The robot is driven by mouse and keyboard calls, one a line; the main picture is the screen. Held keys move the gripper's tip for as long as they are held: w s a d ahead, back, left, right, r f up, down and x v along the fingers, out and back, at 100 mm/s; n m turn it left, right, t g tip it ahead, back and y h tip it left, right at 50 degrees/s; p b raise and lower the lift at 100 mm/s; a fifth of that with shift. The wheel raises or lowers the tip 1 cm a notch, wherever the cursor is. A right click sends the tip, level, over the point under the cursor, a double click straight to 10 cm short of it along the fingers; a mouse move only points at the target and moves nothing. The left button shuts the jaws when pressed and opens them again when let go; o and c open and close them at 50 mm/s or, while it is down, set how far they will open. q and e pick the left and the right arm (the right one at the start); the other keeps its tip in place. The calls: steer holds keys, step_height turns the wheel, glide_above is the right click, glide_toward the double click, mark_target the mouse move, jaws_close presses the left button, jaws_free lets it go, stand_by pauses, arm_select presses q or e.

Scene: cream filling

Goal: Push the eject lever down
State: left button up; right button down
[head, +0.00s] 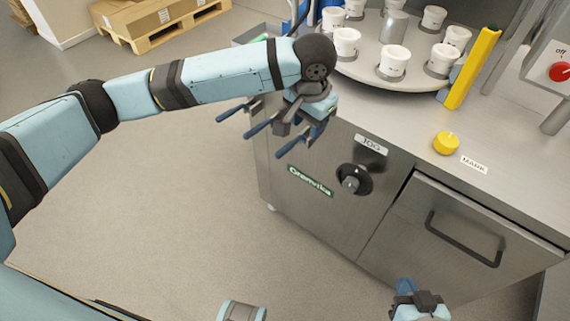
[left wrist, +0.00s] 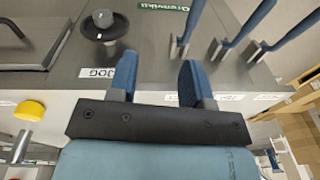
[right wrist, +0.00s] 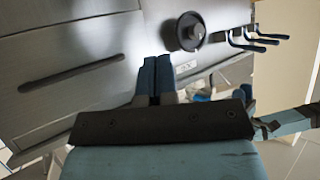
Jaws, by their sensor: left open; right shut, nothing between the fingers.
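Three blue-handled levers stick out from the left part of the machine's front in the head view: an outer one (head: 232,112), a middle one (head: 261,126) and one nearest the knob (head: 289,144). They also show in the left wrist view (left wrist: 236,24), with small labels I cannot read, so I cannot tell which is the eject lever. My left gripper (head: 318,118) is open and empty beside the lever nearest the knob; its fingers show in the left wrist view (left wrist: 157,78). My right gripper (head: 405,288) is shut and empty, low in front of the drawer.
A black JOG knob (head: 352,180) and a drawer handle (head: 462,240) project from the steel front. A yellow button (head: 446,143) and a turntable with white cups (head: 393,62) are on top. A red switch (head: 560,72) is at right.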

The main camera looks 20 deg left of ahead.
mark_target(284, 149)
arm_select(q)
steer(key=shift+n+y, duration=0.4)
steer(key=shift+y, duration=0.5)
steer(key=a+f+b, duration=0.1)
steer(key=a+f, duration=0.1)
steer(key=f, duration=0.2)
steer(key=w+a+f+b, duration=0.1)
steer(key=f+b, duration=0.1)
steer(key=f, duration=0.2)
steer(key=a+f+b, duration=0.1)
steer(key=a+f, duration=0.1)
steer(key=f, duration=0.1)
steer(key=shift+w+a+f+b, duration=0.2)
steer(key=shift+a+f+b, duration=0.1)
steer(key=shift+a+f, duration=0.1)
steer(key=shift+d, duration=0.1)
jaws_close()
